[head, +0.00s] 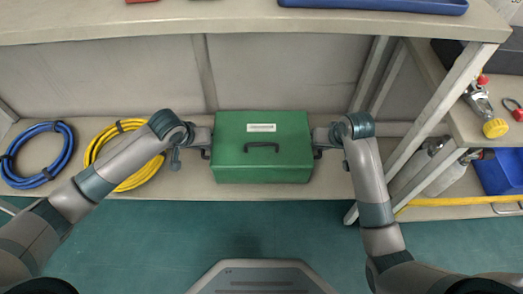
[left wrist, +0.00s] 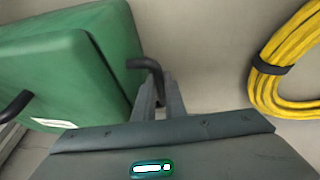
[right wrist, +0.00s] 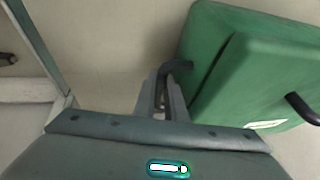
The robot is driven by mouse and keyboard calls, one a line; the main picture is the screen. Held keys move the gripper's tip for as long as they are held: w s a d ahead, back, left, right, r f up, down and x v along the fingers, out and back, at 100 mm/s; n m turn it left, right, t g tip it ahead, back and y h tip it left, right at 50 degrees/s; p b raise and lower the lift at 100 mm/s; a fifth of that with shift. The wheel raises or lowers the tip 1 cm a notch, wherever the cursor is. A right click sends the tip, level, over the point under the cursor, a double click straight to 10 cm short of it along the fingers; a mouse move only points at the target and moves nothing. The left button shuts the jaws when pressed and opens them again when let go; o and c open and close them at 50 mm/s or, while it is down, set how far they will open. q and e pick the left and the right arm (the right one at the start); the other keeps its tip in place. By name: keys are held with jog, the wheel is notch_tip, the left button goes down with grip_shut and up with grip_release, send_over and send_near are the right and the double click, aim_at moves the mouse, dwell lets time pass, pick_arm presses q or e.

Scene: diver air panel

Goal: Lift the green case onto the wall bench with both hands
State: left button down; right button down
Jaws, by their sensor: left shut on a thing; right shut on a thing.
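The green case (head: 262,165) is upright and level in the middle of the head view, over the lower shelf of the wall bench (head: 190,22). It has a black top handle and a white label. My left gripper (head: 205,153) is shut on the dark handle at its left side, which shows in the left wrist view (left wrist: 150,66). My right gripper (head: 319,153) is shut on the matching handle at its right side, seen in the right wrist view (right wrist: 176,66). I cannot tell whether the case's underside touches the shelf.
A blue hose coil (head: 40,155) and a yellow hose coil (head: 135,170) lie on the lower shelf to the left. A blue tray (head: 375,5) is on the bench top. A slanted bench leg (head: 425,125), cylinders (head: 445,180) and a blue bin (head: 500,172) stand right.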

pick_arm(q)
jog(key=shift+r, duration=0.25)
pick_arm(e)
jog(key=shift+r, duration=0.25)
